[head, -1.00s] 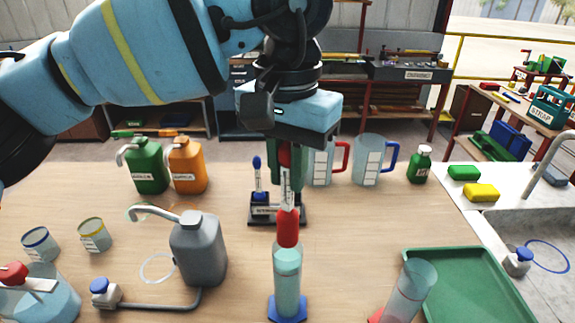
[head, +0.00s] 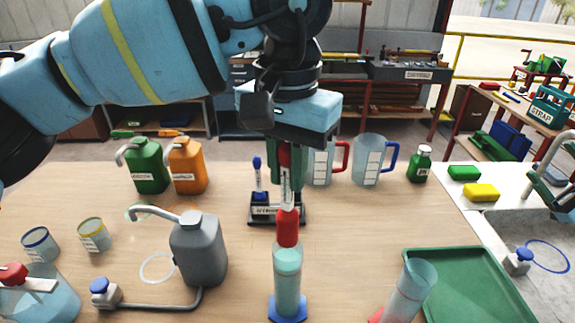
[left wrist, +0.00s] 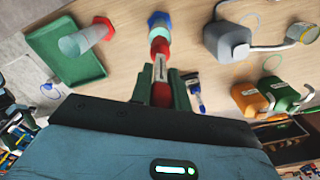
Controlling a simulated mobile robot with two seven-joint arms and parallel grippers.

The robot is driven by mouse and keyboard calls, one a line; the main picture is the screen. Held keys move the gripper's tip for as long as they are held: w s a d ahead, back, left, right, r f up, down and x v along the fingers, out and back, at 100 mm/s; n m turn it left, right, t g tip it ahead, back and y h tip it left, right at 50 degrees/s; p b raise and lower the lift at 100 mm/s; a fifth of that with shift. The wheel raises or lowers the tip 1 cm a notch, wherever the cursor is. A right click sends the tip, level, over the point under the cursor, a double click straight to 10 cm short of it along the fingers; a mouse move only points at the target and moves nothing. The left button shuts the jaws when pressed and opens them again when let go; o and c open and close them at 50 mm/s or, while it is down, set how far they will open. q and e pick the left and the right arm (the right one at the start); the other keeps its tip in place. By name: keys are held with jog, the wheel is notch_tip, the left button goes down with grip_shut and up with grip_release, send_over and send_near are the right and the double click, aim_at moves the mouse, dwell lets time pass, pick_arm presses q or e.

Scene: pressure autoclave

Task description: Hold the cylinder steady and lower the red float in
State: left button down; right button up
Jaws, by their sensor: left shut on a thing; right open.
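My left gripper (head: 287,178) is shut on the stem of the red float (head: 288,228), which hangs upright with its red bulb down. The bulb's lower end is at the mouth of the clear cylinder (head: 287,280); I cannot tell whether it is just above or slightly inside. The cylinder stands upright on a blue base and holds pale liquid. In the left wrist view, the float (left wrist: 160,48) lines up with the cylinder (left wrist: 158,31).
A second cylinder with a red base (head: 410,290) stands tilted-looking at right, beside a green tray (head: 478,300). A grey jug (head: 199,250) stands left of the blue-based cylinder. A small black stand (head: 265,213) is behind it. Measuring jugs (head: 368,162) stand farther back.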

aim_at(291, 295)
jog(key=w+a+r+g+y, duration=0.2)
jog(key=w+a+r+g, duration=0.3)
jog(key=r, duration=0.2)
jog(key=w+a+f+n+g, duration=0.15)
jog(key=a+f+g, duration=0.25)
jog(key=a, duration=0.5)
jog(key=w+a+f+n+g, duration=0.15)
jog(key=a+f+g, duration=0.25)
jog(key=a, duration=0.5)
jog(key=s+a+f+n+g+h, duration=0.2)
jog(key=s+a+f+g+h, duration=0.1)
jog(key=a, duration=0.6)
jog(key=s+a+f+n+g+h, duration=0.3)
jog(key=s+a+f+g, duration=0.3)
jog(key=a, duration=0.3)
jog(key=s+a+f+n+g+h, duration=0.2)
jog(key=s+a+f+g+h, duration=0.2)
jog(key=a+f, duration=0.3)
jog(key=shift+s+a+n+g, duration=0.2)
jog(key=shift+a+g, duration=0.1)
jog(key=shift+a, duration=0.25)
jog(key=shift+s+a+n+g, duration=0.2)
jog(key=shift+a+g, duration=0.1)
jog(key=shift+a, duration=0.25)
jog(key=shift+s+f, duration=0.15)
jog(key=shift+a, duration=0.1)
jog(key=shift+x, duration=4.95)
jog(key=shift+c, duration=0.4)
